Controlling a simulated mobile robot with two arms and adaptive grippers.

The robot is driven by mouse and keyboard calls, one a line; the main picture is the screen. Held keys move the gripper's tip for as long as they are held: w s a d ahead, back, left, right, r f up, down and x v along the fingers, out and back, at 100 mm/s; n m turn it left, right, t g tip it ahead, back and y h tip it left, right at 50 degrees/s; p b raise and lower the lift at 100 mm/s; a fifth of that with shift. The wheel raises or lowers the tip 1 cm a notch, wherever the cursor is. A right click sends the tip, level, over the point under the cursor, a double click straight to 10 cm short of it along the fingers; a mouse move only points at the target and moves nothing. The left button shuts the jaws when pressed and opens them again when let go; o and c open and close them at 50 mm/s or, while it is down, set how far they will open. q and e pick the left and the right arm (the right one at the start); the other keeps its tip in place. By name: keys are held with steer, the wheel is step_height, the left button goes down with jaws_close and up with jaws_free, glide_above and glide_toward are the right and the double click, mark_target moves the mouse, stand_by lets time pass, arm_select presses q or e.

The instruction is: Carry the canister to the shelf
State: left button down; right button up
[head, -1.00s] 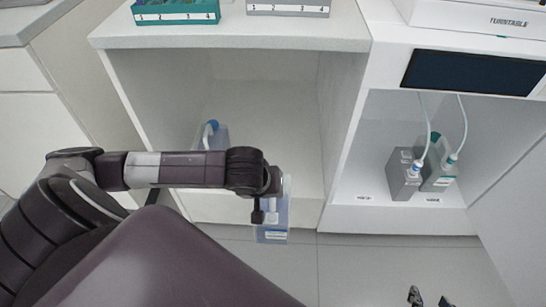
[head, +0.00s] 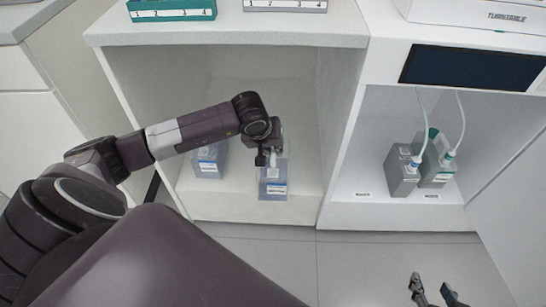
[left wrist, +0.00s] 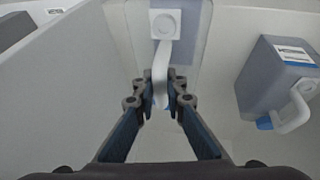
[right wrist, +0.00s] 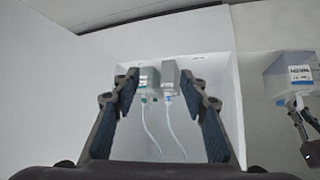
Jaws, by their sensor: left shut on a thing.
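The translucent blue canister (head: 273,188) with a white label is at the front of the open shelf compartment (head: 300,205). My left gripper (head: 268,158) is shut on its white handle, which shows between the fingers in the left wrist view (left wrist: 161,75). I cannot tell whether its base touches the shelf floor. It also shows in the right wrist view (right wrist: 289,76). A second, similar canister (head: 210,160) stands to its left in the compartment, partly behind my left arm. My right gripper (head: 433,291) is open and empty, low at the right, over the floor.
The compartment's side walls stand left and right, with a countertop above holding a teal rack (head: 172,10) and a grey rack (head: 285,5). The right bay holds two grey bottles (head: 403,172) with tubes, under a dark screen (head: 470,68). Compartment floor between the canisters is clear.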

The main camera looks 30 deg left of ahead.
arm_select(q)
steer(key=w+a, duration=0.1)
steer(key=w, duration=0.1)
steer(key=w+a+b, duration=0.1)
steer(key=shift+w+a, duration=0.1)
steer(key=shift+w, duration=0.25)
steer(key=w+a, duration=0.1)
steer(key=w+a+b, duration=0.1)
steer(key=w, duration=0.1)
arm_select(e)
steer(key=w+a+r+t+y, duration=0.25)
steer(key=w+r+t, duration=0.4)
steer(key=r, duration=0.35)
arm_select(q)
steer(key=shift+w+a+f+b, duration=0.25)
steer(key=shift+w+f+b, duration=0.3)
steer(key=shift+b, duration=0.25)
steer(key=shift+w+a+f+b, duration=0.25)
steer(key=shift+w+f+b, duration=0.2)
steer(key=shift+b, duration=0.15)
steer(key=shift+f, duration=0.1)
arm_select(e)
step_height(320, 180, up, 15)
steer(key=s+a+t+y, duration=0.1)
steer(key=a+t+y, duration=0.1)
steer(key=t, duration=0.5)
steer(key=shift+n, duration=0.3)
steer(key=shift+a, duration=0.1)
steer(key=shift+s+r, duration=0.1)
